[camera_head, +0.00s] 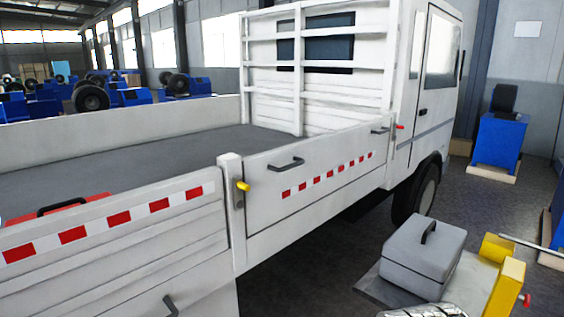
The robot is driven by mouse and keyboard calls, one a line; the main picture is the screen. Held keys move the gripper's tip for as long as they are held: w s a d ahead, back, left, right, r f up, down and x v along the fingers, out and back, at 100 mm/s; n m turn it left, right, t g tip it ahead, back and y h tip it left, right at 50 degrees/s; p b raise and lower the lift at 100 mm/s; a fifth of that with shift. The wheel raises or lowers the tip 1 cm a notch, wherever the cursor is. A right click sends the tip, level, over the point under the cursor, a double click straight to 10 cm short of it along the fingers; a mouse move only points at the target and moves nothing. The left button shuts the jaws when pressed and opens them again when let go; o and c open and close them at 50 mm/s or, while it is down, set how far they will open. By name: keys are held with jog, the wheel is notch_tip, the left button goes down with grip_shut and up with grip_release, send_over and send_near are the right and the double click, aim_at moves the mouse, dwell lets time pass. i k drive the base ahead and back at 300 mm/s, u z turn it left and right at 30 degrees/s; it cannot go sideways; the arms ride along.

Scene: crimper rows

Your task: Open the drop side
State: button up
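The white drop side (345,188) of the flatbed truck stands upright between a corner post (231,200) and the cab. It carries a red-and-white strip and a dark handle (285,164) near its top edge. A yellow latch lever (243,186) sits on the post at its left end. A small latch with a red tip (399,127) sits at its right end by the cab. A second white side section (120,255), also with a red-and-white strip, is in the near left. My gripper is not in view.
A grey box with a handle (422,255) and yellow posts (507,285) are at the lower right, in front of the side. A red case (58,212) shows at the bed's left. A blue stand (498,142) is beyond the cab. Dark floor (320,270) is clear below the side.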

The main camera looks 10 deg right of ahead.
aim_at(284, 181)
jog(key=i, duration=1)
jog(key=u, duration=1.25)
